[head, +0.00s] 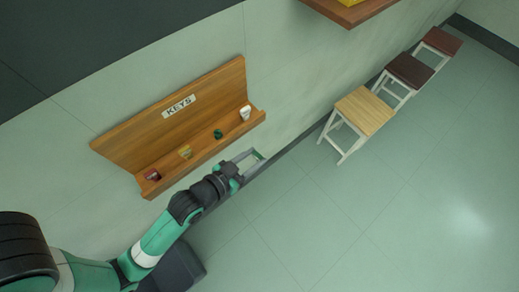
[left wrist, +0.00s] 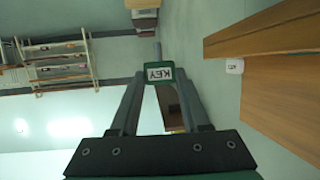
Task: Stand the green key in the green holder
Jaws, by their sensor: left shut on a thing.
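The green key (head: 259,155) is between the fingertips of my left gripper (head: 248,161), which is shut on it. In the left wrist view the key (left wrist: 159,72) shows a white face reading KEY inside a green border, and the lettering looks upside down. The gripper and key are off the front of the wooden KEYS shelf, below its right end in the head view. A small dark green piece (head: 218,134), which looks like the green holder, sits on the shelf, apart from the key. My right gripper is not in view.
The wooden shelf (head: 207,148) also carries a red piece (head: 152,175), a yellow piece (head: 185,152) and a white piece (head: 245,113). A wooden stool (head: 365,110) and two darker stools stand along the wall. Another shelf (head: 352,17) is at the top. The floor is clear.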

